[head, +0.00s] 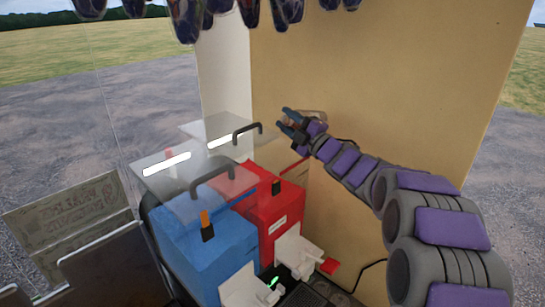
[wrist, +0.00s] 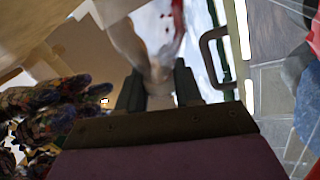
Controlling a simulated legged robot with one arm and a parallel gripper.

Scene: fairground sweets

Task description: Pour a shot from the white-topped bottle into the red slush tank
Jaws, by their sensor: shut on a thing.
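The red slush tank (head: 282,206) stands right of the blue tank (head: 215,262) in the head view. A clear lid with a dark handle (head: 247,128) shows above the red tank; I cannot tell how far it is open. My gripper (head: 287,121) is above and behind the red tank, near the tan wall. It is shut on a pale translucent bottle, clearer in the wrist view (wrist: 143,42), between the two dark fingers (wrist: 158,88). The bottle looks tilted. Its white top is not clearly visible. Red streaks show near it, blurred; I cannot tell whether liquid is flowing.
The blue tank's clear lid has a dark handle (head: 212,177). White taps (head: 298,252) stick out at the tanks' fronts. The tan wall (head: 350,75) is close behind my arm. Dark multicoloured hanging items (head: 185,22) line the top; similar items (wrist: 45,105) show at the wrist view's left.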

